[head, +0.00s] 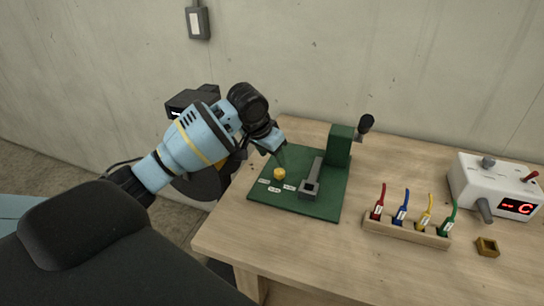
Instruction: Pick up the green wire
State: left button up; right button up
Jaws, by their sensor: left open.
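The green wire (447,218) stands upright at the right end of a wooden holder (403,231) on the table. It leans slightly and has a white label. My left gripper (276,152) is over the left part of the green base plate (318,201), far to the left of the green wire. It is open and apart from the wire; its fingers are partly hidden by the arm. My right gripper is not in view.
Red (379,202), blue (402,208) and yellow (425,213) wires share the holder. A white meter box (497,187) and a small brass block (487,247) stand to the right.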

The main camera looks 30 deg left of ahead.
aim_at(449, 222)
jog(key=k, duration=1)
